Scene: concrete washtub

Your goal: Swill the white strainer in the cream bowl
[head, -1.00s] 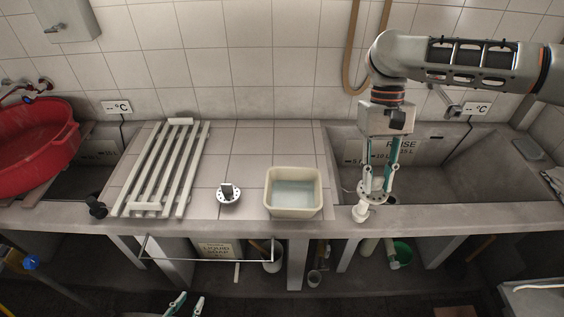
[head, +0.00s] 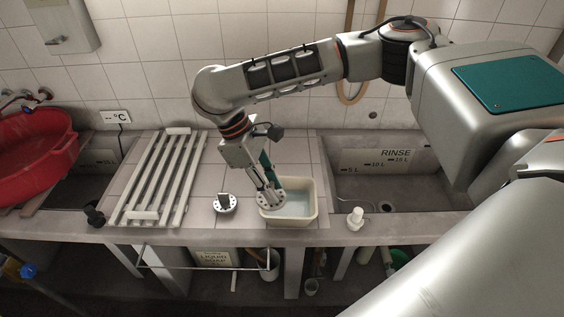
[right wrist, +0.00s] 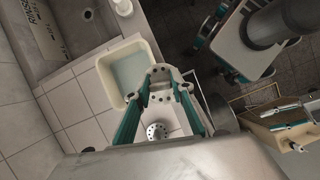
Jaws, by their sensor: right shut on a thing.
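My right gripper (head: 262,186) points down and is shut on a pale, perforated white strainer (head: 270,199). The strainer overlaps the left part of the cream bowl (head: 315,203) in the head view; its exact height above the bowl is hard to tell. The bowl is square and holds water. In the right wrist view the held strainer (right wrist: 163,85) sits between the fingertips, in front of the bowl's rim (right wrist: 104,82). A second perforated strainer (head: 226,204) with a dark grip stands on the tiles left of the bowl. My left gripper is out of view.
A slatted white rack (head: 160,180) lies on the tiles at left, beside a red tub (head: 35,150). A sink marked RINSE (head: 395,160) is at right. A white knobbed object (head: 356,217) stands on its front ledge. My right arm spans above the counter.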

